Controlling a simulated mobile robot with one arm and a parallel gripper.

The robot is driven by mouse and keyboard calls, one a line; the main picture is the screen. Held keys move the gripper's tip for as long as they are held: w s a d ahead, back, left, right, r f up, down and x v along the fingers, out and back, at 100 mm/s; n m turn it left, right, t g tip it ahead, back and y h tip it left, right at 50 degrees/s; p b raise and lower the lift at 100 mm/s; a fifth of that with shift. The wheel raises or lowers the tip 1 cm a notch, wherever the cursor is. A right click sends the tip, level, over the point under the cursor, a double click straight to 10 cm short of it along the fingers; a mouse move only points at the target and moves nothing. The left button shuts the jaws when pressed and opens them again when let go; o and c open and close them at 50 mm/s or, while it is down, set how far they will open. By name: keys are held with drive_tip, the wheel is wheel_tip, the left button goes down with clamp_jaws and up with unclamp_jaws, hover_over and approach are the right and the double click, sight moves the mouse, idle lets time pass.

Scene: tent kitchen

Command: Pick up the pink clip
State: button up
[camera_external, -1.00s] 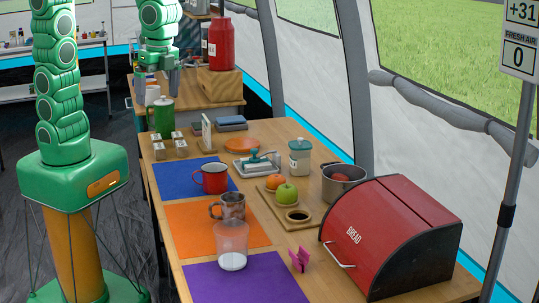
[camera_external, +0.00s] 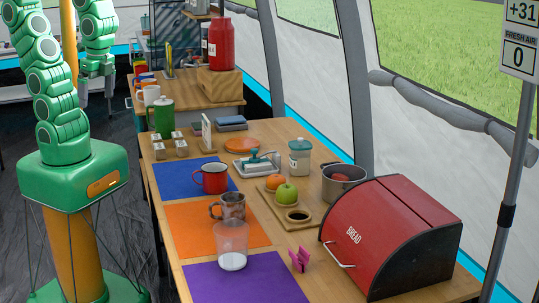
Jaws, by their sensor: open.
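The pink clip (camera_external: 299,259) stands on the wooden table near its front, just right of the purple mat (camera_external: 247,281) and left of the red bread box. Nothing touches it. My gripper (camera_external: 97,72) is at the upper left, beyond the table's left side, pointing down. It is far from the clip, open, and holds nothing that I can see.
The red bread box (camera_external: 390,237) stands close right of the clip. A clear cup (camera_external: 231,244) stands at the purple mat's back edge. Behind are a metal mug (camera_external: 232,206), a board (camera_external: 281,208) with fruit, a pot (camera_external: 342,184) and a red mug (camera_external: 213,179).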

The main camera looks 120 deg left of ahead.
drive_tip(key=shift+s+f, duration=0.1)
drive_tip(key=shift+s, duration=0.25)
drive_tip(key=c, duration=1.5)
drive_tip(key=shift+w, duration=0.1)
